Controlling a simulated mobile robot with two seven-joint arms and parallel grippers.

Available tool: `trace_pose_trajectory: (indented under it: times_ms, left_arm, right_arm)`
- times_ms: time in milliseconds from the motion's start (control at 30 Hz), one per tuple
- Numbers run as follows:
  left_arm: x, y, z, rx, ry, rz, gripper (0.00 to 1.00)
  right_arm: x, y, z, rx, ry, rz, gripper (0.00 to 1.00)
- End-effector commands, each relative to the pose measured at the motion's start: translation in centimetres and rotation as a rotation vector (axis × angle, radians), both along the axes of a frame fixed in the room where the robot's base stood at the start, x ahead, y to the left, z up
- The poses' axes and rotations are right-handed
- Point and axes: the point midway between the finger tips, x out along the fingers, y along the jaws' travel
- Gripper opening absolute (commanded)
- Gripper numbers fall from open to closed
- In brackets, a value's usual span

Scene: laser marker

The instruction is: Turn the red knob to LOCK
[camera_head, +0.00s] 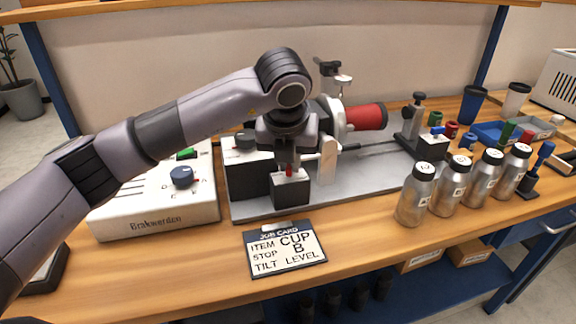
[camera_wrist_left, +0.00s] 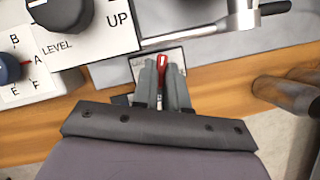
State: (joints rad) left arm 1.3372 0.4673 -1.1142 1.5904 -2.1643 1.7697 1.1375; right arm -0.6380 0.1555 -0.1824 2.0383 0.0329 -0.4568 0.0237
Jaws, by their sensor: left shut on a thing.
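The red knob (camera_head: 289,172) sits on top of a small dark block (camera_head: 291,193) at the front of the grey machine plate. My left gripper (camera_head: 289,166) points down from above and is shut on the red knob. In the left wrist view the red knob (camera_wrist_left: 162,62) shows between the two grey fingers (camera_wrist_left: 164,84), its pointer end towards the top of the picture. The fingers cover much of the pale plate (camera_wrist_left: 143,66) around the knob, and I cannot read its lettering. My right gripper is not in view.
A white control box (camera_head: 150,218) with a blue dial (camera_head: 182,177) stands to the left. A job card (camera_head: 284,250) lies in front. A clamped red cup (camera_head: 365,117) is behind right, and several silver bottles (camera_head: 416,195) stand to the right.

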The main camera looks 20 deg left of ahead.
Motion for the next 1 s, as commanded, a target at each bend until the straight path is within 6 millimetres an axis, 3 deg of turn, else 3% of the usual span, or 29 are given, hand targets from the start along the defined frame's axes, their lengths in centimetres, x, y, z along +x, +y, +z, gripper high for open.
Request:
trace_pose_trajectory:
  times_ms: [500, 1000]
  left_arm:
    - [0.2, -0.3, 0.1, -0.002, -0.003, 0.343, 0.00]
    - [0.2, -0.3, 0.2, -0.003, -0.003, 0.409, 0.00]
  right_arm:
    - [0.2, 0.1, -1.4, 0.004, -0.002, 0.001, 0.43]
    - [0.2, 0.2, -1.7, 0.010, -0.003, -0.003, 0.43]
